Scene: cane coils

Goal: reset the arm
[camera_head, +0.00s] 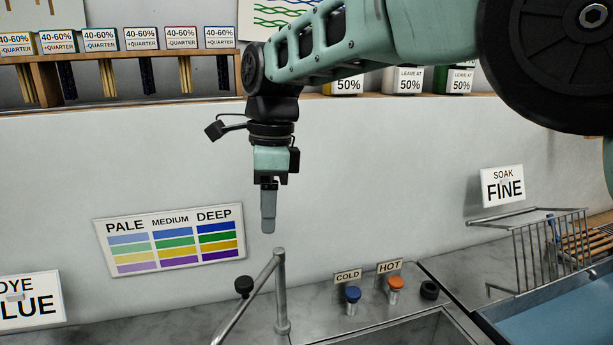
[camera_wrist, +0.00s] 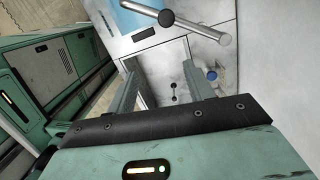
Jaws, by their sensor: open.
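My gripper (camera_head: 268,210) hangs pointing down from my green arm, in front of the wall and above the faucet (camera_head: 281,290). In the wrist view my gripper (camera_wrist: 160,85) shows two grey fingers spread apart with nothing between them. In the head view the fingers are seen edge-on and overlap. My forearm stretches across the upper part of the head view toward the right.
A blue knob (camera_head: 353,293) and an orange knob (camera_head: 395,283) stand by the sink, under COLD and HOT signs. A wire rack (camera_head: 545,250) stands at right. A shelf (camera_head: 130,105) with labelled boxes runs along the wall. A colour chart (camera_head: 170,240) hangs below it.

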